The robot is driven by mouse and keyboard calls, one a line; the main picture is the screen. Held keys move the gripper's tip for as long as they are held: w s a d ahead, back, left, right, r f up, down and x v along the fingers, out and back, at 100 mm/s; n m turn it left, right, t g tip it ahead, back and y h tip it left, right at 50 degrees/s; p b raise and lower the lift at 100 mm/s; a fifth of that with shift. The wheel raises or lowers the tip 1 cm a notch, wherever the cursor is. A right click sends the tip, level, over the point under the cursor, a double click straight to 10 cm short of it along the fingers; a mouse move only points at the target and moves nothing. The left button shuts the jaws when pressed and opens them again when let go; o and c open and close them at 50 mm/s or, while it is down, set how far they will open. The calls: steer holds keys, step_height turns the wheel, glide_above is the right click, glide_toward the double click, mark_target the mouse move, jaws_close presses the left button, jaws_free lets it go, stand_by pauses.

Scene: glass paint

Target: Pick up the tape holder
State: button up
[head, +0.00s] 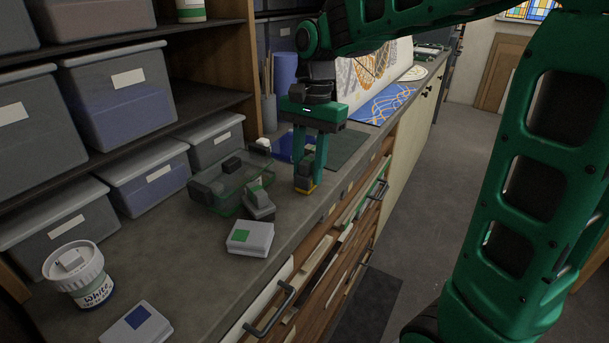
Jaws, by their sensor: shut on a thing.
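My gripper (306,183) points down over the counter, in the middle of the head view. A similar grey object with a sloped top (259,203) stands to the left, apart from my gripper.
A clear green-tinted bin (229,184) stands left of my gripper. White boxes with a green square (250,238) and a blue square (137,328), and a white paint tub (78,275), are nearer. Shelved grey bins line the left. Drawers along the counter's front edge have handles (271,309).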

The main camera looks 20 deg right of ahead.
mark_target(306, 161)
steer(key=shift+r, duration=0.5)
steer(key=r, duration=0.3)
steer(key=shift+s+a+r, duration=0.25)
steer(key=shift+a+r, duration=0.05)
steer(key=shift+r, duration=0.05)
steer(key=s+a+r, duration=0.6)
steer(key=s+a, duration=0.1)
steer(key=shift+s+a+r, duration=0.2)
steer(key=shift+s+a, duration=0.1)
steer(key=shift+s, duration=0.05)
steer(key=o, duration=0.4)
steer(key=shift+c, duration=1.2)
